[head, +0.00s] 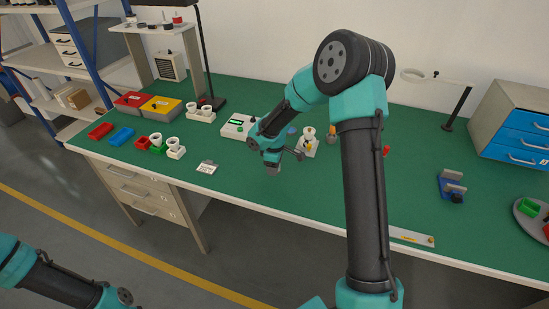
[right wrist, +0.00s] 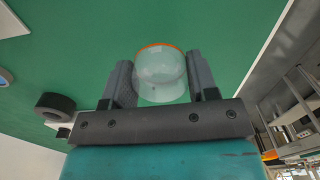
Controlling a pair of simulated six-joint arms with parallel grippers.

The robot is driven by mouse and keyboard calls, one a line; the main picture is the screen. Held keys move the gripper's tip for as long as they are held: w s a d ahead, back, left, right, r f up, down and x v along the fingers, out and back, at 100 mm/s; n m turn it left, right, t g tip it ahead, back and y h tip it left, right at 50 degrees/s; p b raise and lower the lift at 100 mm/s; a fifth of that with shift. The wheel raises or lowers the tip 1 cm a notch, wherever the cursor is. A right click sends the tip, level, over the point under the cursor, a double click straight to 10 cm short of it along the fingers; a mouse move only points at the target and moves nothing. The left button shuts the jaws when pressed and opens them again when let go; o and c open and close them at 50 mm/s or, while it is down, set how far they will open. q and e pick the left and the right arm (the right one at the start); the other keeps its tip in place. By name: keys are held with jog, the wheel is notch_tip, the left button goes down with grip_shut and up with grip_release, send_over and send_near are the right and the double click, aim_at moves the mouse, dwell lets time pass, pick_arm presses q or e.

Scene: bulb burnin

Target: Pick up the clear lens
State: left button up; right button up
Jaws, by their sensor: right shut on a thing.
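The clear lens (right wrist: 160,80) is a pale, see-through dome with an orange rim. In the right wrist view it sits between the two dark fingers of my right gripper (right wrist: 160,88), which is shut on it from both sides. In the head view my right gripper (head: 273,168) hangs over the green bench, left of the middle; the lens cannot be made out clearly there. My left arm shows at the bottom left of the head view, but its gripper is out of the picture.
A white card (head: 206,167) and several cups lie left. Blue drawers (head: 520,140) stand right.

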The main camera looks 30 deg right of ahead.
jog(key=s+a, duration=0.1)
jog(key=s, duration=0.1)
jog(key=s+a, duration=0.2)
jog(key=s, duration=0.1)
jog(key=s+a, duration=0.1)
jog(key=s, duration=0.1)
jog(key=shift+s+a+r, duration=0.3)
jog(key=shift+a+r, duration=0.1)
jog(key=shift+r, duration=0.15)
jog(key=shift+r, duration=2.1)
jog(key=shift+w, duration=0.1)
